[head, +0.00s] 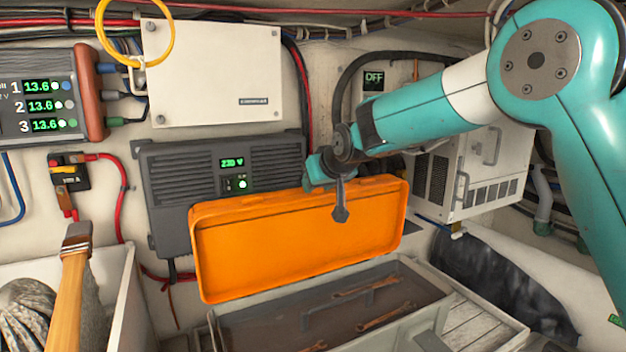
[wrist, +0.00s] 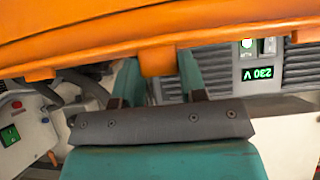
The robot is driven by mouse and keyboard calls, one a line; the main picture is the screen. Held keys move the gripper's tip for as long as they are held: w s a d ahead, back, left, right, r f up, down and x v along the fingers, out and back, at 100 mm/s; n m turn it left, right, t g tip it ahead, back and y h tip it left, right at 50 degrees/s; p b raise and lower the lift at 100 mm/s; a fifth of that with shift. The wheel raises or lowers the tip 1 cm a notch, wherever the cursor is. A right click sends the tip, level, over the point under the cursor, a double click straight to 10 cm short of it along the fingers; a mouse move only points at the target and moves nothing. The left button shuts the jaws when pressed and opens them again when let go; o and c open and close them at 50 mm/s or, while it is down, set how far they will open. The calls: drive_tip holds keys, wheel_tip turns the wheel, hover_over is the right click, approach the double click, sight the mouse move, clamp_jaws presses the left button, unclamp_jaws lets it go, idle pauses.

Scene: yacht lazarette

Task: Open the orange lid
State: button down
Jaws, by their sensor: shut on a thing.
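The orange lid (head: 290,240) stands raised, close to upright, behind the open grey toolbox (head: 420,312) in the head view. Its broad face is toward the camera. My gripper (head: 328,178) is at the lid's upper edge and shut on it. In the wrist view the orange lid (wrist: 90,38) crosses the top, and the teal fingers of my gripper (wrist: 160,72) sit on either side of an orange tab on its edge. The fingertips are partly hidden by the lid. Several wrenches (head: 368,290) lie inside the toolbox.
A dark grey inverter (head: 170,190) is on the wall close behind the lid. A white vented unit (head: 475,170) stands to the right. A white bin (head: 125,285) with a wooden-handled brush (head: 70,290) is at the left. Red cables hang nearby.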

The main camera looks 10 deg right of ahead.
drive_tip(key=shift+s+a+f, duration=0.1)
drive_tip(key=shift+a+f, duration=0.05)
drive_tip(key=shift+f, duration=0.35)
drive_tip(key=c, duration=0.7)
unclamp_jaws()
drive_tip(key=shift+d, duration=0.2)
drive_tip(key=b+v, duration=0.2)
drive_tip(key=v, duration=0.4)
drive_tip(key=b+v, duration=0.2)
drive_tip(key=v, duration=0.4)
drive_tip(key=r+b+v, duration=0.1)
drive_tip(key=b+v, duration=0.2)
drive_tip(key=v, duration=0.3)
drive_tip(key=shift+w+a+f, duration=0.1)
drive_tip(key=shift+w+a, duration=0.1)
drive_tip(key=shift+w, duration=0.1)
